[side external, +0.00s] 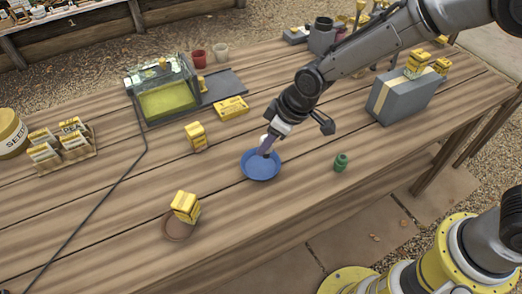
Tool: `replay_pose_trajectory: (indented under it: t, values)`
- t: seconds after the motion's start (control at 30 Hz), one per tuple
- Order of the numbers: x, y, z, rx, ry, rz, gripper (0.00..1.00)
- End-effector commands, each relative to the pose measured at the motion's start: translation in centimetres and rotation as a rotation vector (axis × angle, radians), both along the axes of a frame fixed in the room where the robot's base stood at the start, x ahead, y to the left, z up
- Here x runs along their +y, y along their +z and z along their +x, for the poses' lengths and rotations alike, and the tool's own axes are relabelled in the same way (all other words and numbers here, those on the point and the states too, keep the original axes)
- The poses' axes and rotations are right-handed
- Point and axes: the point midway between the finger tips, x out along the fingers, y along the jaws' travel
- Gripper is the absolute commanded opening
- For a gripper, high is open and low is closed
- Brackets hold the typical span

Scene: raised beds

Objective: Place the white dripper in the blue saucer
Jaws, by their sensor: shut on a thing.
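The blue saucer (258,173) lies flat on the wooden table near the middle of the side external view. My gripper (267,148) points down over the saucer's upper part and is shut. A small white piece, which looks like the white dripper (264,139), shows at the fingers. Its outline is small and partly hidden by my gripper. I cannot tell whether its lower end touches the saucer.
A small green piece (340,161) stands right of the saucer. A yellow packet stack (196,136) stands to its left, and another (185,206) stands by a brown saucer (177,228). A grey box (403,97) is at right. A dark cable crosses the left side.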

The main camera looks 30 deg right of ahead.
Motion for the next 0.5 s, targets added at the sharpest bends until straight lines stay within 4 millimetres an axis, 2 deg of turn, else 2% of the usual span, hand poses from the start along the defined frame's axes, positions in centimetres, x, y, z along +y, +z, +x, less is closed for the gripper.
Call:
replay_pose_trajectory:
  t: [0.3,0.5]
  values:
    - [0.9,-2.0,1.4,0.0,0.001,0.0,0.0]
    - [0.8,-4.7,1.4,0.002,0.0,-0.002,0.0]
